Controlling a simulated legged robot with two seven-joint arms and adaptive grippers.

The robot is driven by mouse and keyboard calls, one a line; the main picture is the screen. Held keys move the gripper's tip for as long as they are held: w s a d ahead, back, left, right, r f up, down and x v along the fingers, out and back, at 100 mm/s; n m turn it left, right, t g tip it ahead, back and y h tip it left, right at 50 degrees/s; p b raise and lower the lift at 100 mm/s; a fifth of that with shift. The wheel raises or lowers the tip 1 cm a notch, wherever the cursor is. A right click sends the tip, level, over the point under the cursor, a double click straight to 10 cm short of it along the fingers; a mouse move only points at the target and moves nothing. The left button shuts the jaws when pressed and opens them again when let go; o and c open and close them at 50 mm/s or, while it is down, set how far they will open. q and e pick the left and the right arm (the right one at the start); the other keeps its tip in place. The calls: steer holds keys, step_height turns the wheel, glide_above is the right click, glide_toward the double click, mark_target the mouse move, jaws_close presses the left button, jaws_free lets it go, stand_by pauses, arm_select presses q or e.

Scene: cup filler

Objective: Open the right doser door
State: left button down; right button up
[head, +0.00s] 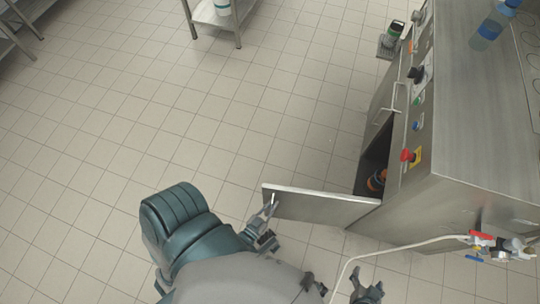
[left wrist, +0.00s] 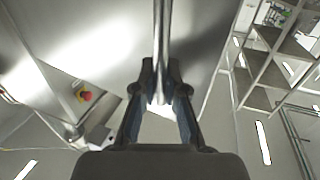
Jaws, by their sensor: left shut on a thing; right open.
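The doser cabinet (head: 470,130) stands at the right in the head view. Its near door (head: 320,207) is swung wide open and sticks out to the left of the cabinet. My left gripper (head: 270,212) is at the door's outer end, shut on the door handle. In the left wrist view, the bar-shaped door handle (left wrist: 161,45) runs down between the fingers of my left gripper (left wrist: 160,98). My right gripper (head: 367,287) is open and empty at the bottom of the head view, below the door and apart from it.
A second door with a handle (head: 391,112) is farther along the cabinet front. An orange part (head: 377,180) shows inside the dark opening. A red knob (head: 406,155) and a pale hose (head: 400,246) are on the cabinet. The tiled floor (head: 240,120) left of it is clear.

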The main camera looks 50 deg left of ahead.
arm_select(q)
steer(key=c, duration=1.2)
jaws_free()
steer(key=shift+s, duration=0.15)
steer(key=s+d, duration=0.2)
steer(key=s, duration=0.9)
steer(key=shift+s, duration=0.3)
steer(key=shift+d, duration=0.1)
